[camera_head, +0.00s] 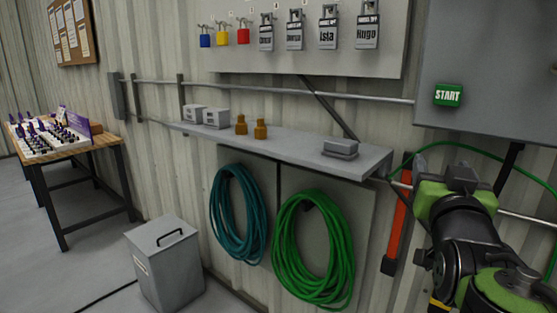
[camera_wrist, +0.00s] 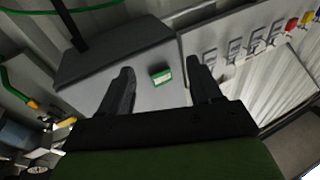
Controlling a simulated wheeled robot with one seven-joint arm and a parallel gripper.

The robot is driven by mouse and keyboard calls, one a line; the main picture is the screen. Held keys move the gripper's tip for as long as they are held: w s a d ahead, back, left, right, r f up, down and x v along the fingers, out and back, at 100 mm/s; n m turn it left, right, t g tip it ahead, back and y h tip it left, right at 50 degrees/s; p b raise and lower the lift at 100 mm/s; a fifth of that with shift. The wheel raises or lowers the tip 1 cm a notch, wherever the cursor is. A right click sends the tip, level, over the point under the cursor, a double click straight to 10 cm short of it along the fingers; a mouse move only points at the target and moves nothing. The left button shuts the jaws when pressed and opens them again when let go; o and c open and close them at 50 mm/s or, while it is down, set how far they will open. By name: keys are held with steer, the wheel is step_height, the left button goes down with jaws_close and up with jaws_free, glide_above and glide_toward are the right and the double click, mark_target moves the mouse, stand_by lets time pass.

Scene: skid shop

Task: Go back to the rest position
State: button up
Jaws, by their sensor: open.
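My gripper (camera_wrist: 160,88) is open and empty in the wrist view. Its two dark fingers stand apart, with the green START button (camera_wrist: 161,75) of a grey cabinet showing between them, some way beyond. In the head view my arm reaches up at the right. My gripper (camera_head: 442,168) is below the grey cabinet (camera_head: 490,50) and its START button (camera_head: 448,95), and to the right of the shelf. In that view its fingers are small and partly hidden.
A grey wall shelf (camera_head: 280,147) holds small grey boxes and two brass fittings. Green and teal hoses (camera_head: 318,250) hang below. Padlocks (camera_head: 327,27) hang on a board above. A grey lidded bin (camera_head: 165,262) stands on the floor. A wooden table (camera_head: 60,150) is at left.

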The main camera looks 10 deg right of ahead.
steer(key=s+a+f+n+g+y, duration=0.2)
steer(key=s+a+f+g+y, duration=0.15)
steer(key=a+f, duration=0.35)
steer(key=s+a+f+n+g+y, duration=0.2)
steer(key=s+a+f+g+y, duration=0.15)
steer(key=a+f, duration=0.45)
steer(key=s+a+f+n+g+y, duration=0.2)
steer(key=s+a+f+g+y, duration=0.15)
steer(key=s+f, duration=0.7)
step_height(320, 180, up, 16)
steer(key=g+p, duration=0.1)
steer(key=p, duration=1.6)
steer(key=shift+r+h+p, duration=0.15)
steer(key=shift+h+p, duration=0.2)
steer(key=shift+h, duration=0.1)
